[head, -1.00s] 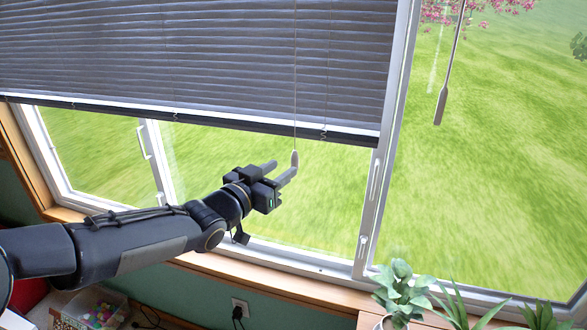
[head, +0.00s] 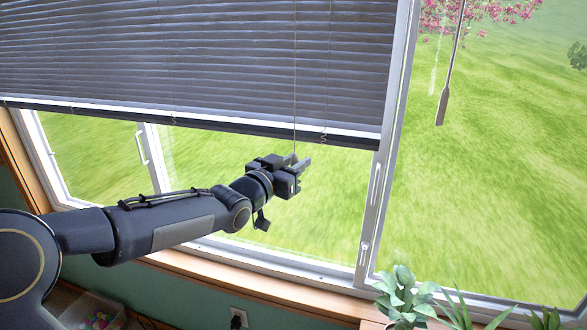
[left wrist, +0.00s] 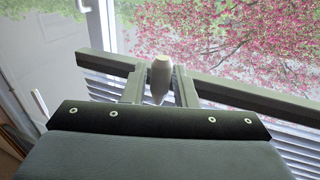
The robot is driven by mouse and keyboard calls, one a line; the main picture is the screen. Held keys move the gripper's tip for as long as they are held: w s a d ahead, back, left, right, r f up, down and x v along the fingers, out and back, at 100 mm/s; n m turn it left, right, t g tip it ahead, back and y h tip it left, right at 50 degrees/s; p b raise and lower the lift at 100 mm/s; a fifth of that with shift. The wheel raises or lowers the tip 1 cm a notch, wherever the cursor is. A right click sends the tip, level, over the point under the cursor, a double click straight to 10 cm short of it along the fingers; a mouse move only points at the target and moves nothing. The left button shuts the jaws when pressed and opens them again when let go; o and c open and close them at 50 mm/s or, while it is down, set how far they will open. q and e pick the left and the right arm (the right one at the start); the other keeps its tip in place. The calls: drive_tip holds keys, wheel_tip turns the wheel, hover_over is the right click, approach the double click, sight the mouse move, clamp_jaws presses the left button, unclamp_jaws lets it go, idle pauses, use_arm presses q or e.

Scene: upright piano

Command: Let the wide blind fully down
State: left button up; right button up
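The wide grey blind (head: 190,60) hangs partly down over the left window, and its bottom rail (head: 190,124) is well above the sill. A thin pull cord (head: 295,85) hangs in front of it and ends in a pale tassel (left wrist: 159,75). My left gripper (head: 297,160) is just below the rail, and its two fingers stand apart. In the left wrist view the tassel lies between the fingers, close to both; I cannot tell whether they touch it. In the head view the gripper largely hides the tassel. My right gripper is not in view.
A wand (head: 447,75) hangs before the right window. A window post (head: 385,150) stands right of the gripper. Green plants (head: 405,295) are at the lower right by the wooden sill (head: 300,292). A bin (head: 95,312) sits at the lower left.

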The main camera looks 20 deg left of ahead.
use_arm(q)
clamp_jaws()
drive_tip(key=a+p, duration=0.2)
drive_tip(key=a, duration=0.1)
drive_tip(key=a+f+p, duration=0.1)
drive_tip(key=a+p, duration=0.1)
idle(0.4)
drive_tip(key=shift+r, duration=0.1)
wheel_tip(320, 180, up, 9)
drive_tip(key=p, duration=0.7)
drive_tip(key=shift+p, duration=0.35)
